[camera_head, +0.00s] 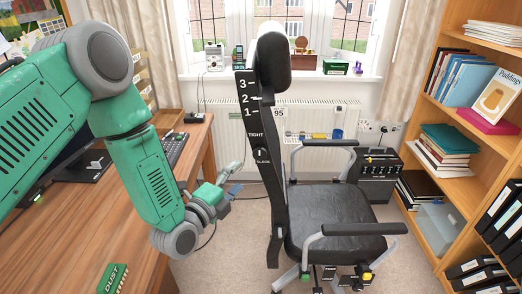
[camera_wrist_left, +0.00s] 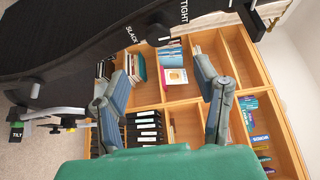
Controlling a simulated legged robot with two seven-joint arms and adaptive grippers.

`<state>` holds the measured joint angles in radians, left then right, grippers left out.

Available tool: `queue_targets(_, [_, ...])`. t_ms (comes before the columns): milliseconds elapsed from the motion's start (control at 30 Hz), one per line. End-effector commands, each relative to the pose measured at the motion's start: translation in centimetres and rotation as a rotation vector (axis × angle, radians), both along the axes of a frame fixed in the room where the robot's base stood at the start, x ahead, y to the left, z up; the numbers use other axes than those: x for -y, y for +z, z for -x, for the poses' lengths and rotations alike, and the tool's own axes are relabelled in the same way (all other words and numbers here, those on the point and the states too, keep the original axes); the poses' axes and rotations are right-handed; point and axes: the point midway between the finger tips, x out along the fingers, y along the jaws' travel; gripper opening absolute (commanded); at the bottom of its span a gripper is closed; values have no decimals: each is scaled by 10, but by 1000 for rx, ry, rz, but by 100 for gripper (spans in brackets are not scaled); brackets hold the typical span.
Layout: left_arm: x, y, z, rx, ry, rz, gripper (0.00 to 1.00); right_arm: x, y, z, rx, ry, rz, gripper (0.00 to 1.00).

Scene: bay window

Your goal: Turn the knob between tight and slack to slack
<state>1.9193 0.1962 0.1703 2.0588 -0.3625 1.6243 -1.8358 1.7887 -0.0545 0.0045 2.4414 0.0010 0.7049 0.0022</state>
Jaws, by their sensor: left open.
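The office chair (camera_head: 330,212) stands in the middle with its back post side-on. The post carries the word TIGHT above the word SLACK, with a small dark knob (camera_head: 259,148) between them. My right gripper is out of view.
A wooden desk (camera_head: 190,150) with a keyboard is at the left. A bookcase (camera_head: 440,105) stands at the right. The chair's near armrest (camera_head: 360,229) sticks out right of the post. Carpet lies free between desk and chair.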

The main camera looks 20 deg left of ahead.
Motion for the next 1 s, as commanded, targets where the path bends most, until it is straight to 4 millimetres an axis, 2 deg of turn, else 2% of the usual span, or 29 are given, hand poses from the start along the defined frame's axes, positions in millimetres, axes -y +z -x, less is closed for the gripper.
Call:
queue_targets(300, [15,0,-64,0,2,3,56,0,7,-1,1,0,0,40])
queue_targets(500, [24,0,-99,-2,2,3,56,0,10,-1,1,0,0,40])
queue_targets(700, [29,-1,-117,-4,1,2,56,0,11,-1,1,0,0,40])
queue_targets(1000, [30,-1,-120,-5,1,3,56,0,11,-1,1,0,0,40])
